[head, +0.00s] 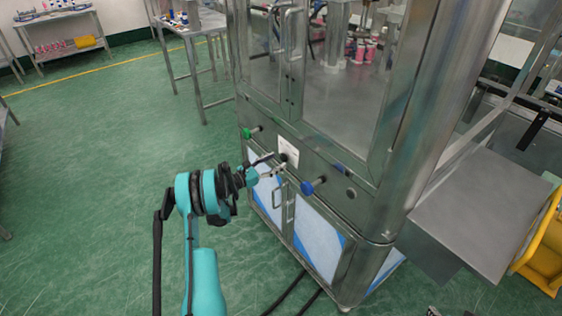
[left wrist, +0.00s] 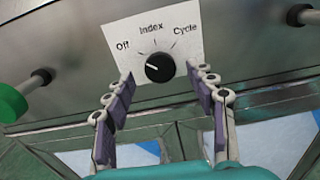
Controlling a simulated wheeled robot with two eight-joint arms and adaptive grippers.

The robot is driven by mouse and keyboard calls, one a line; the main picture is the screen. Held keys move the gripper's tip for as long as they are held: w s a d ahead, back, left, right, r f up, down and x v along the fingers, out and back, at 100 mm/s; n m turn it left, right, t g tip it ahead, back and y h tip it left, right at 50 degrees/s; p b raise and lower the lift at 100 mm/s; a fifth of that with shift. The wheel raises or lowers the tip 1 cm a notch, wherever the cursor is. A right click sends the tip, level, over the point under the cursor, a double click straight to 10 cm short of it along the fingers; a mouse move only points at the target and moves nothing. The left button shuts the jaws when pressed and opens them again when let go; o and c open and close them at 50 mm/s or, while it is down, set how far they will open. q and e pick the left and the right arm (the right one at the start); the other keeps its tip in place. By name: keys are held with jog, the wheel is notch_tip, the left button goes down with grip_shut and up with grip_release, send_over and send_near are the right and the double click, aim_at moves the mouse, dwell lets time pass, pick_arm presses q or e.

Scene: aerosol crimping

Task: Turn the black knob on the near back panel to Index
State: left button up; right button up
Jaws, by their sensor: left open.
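The black knob (left wrist: 159,67) sits on a white label plate (left wrist: 182,28) marked Off, Index and Cycle on the steel panel. Its white pointer mark is on its left side, nearest the Off side, not up at Index. My left gripper (head: 272,164) reaches the panel from the left in the head view. In the left wrist view my left gripper (left wrist: 164,82) is open, with one finger on each side below the knob. The knob lies between the fingertip directions, and I see no contact. My right gripper is not in view.
A green knob (head: 250,132) and a blue knob (head: 308,188) stick out of the same panel on either side. Cabinet doors with a handle (head: 276,197) are below. Glass doors with steel frames (head: 290,62) are above. Green floor (head: 90,180) is open to the left.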

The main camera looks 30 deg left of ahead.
aim_at(283, 159)
pick_arm(q)
jog(key=shift+b+x, duration=0.4)
jog(key=shift+x, duration=1.35)
jog(key=c, duration=1.2)
jog(key=shift+o, duration=0.2)
jog(key=shift+m, duration=0.3)
jog(key=m, duration=0.9)
jog(key=shift+d, duration=0.1)
